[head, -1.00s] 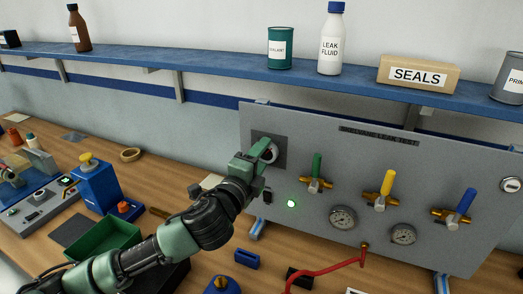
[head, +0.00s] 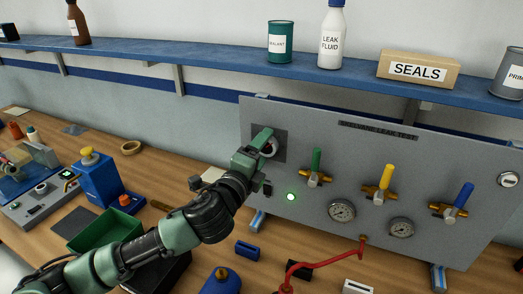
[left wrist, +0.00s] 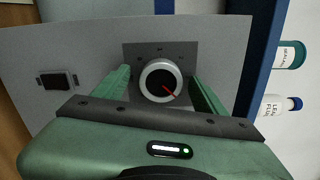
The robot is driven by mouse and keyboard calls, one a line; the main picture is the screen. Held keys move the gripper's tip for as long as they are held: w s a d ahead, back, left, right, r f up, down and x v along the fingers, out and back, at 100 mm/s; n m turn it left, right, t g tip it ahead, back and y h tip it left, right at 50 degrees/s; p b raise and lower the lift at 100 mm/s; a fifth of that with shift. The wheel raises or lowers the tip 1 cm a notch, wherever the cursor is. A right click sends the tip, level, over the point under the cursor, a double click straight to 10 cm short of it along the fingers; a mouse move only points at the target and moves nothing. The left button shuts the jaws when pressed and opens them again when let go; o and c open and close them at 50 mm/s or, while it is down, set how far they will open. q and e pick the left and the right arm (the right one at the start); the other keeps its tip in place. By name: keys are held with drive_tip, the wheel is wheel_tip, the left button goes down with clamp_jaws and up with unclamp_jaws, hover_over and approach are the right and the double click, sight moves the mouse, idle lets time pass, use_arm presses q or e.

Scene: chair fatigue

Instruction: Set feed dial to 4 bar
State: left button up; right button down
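The feed dial (head: 270,147) is a round knob with a pale rim on a dark square plate at the upper left of the grey test panel (head: 330,250). My left gripper (head: 264,143) is at the dial and partly hides it in the head view. In the left wrist view the dial (left wrist: 160,82) has a black face and a red pointer aimed down and right. The left gripper's fingers (left wrist: 160,88) stand either side of the dial, with a narrow gap showing on each side. The scale marks are too small to read. My right gripper is out of view.
Green (head: 316,160), yellow (head: 386,178) and blue (head: 465,197) valve handles stand right of the dial. Two gauges (head: 342,210) and a lit green lamp (head: 291,197) sit below. A red hose (head: 325,262) leaves the panel. A blue shelf (head: 220,78) runs above.

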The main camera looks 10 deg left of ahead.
use_arm(q)
drive_tip(key=s+a+b, duration=0.1)
drive_tip(key=s+b, duration=0.1)
drive_tip(key=s, duration=0.5)
drive_tip(key=shift+s+a, duration=0.25)
drive_tip(key=shift+s, duration=0.05)
